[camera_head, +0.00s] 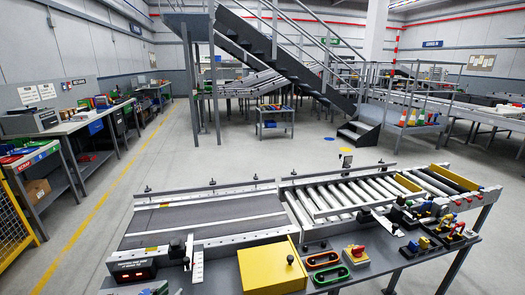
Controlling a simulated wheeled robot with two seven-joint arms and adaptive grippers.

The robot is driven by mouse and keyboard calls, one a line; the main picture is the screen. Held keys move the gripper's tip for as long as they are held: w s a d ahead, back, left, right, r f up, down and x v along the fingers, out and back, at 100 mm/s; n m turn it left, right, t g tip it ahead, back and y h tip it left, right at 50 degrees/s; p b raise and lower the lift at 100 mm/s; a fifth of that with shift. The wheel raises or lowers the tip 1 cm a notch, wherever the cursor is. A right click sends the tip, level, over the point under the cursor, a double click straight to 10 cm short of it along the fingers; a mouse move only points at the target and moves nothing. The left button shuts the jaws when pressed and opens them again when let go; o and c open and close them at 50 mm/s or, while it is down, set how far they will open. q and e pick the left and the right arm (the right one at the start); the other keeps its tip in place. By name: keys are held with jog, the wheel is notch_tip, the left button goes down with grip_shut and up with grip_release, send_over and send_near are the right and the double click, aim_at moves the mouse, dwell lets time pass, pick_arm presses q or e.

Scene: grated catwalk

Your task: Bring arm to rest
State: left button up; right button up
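Neither of my grippers nor either arm shows in the head view, so whether they are open or shut is hidden. In front of me stands a grey workbench (405,258) with a dark conveyor belt (205,217) on its left part and a roller conveyor (345,193) on its right part. A yellow box (271,267) with a dark knob sits at the front edge.
Several small coloured parts (445,232) crowd the bench's right end. A black display box (134,270) stands at its left front. Side tables (75,127) line the left wall. A metal staircase (290,60) rises behind. The floor (250,160) between is open.

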pick_arm(q)
jog(key=shift+s+d+f+n+g+y, duration=0.25)
jog(key=shift+s+d+f+g+y, duration=0.15)
jog(key=shift+d+f+y, duration=0.15)
jog(key=shift+s+d+f+n+g+y, duration=0.25)
jog(key=shift+s+d+f+g+y, duration=0.1)
jog(key=shift+d+f+g+y, duration=0.15)
jog(key=s+d+n+g+y, duration=0.1)
jog(key=s+d+g+y, duration=0.15)
jog(key=s+g, duration=0.4)
jog(key=s+d+n+g+y, duration=0.1)
jog(key=s+d+g, duration=0.2)
jog(key=s, duration=0.7)
notch_tip(320, 180, down, 31)
jog(key=s+a, duration=0.2)
jog(key=s+a+f+g, duration=0.1)
jog(key=s+a+f, duration=0.3)
jog(key=s+f, duration=0.6)
jog(key=s+a+f+m, duration=0.1)
jog(key=s+a+f, duration=0.3)
jog(key=s+f, duration=0.6)
jog(key=shift+s+f+g+y, duration=0.3)
jog(key=shift+s+g+y, duration=0.05)
jog(key=shift+y, duration=0.05)
jog(key=shift+a, duration=0.1)
dwell(1.3)
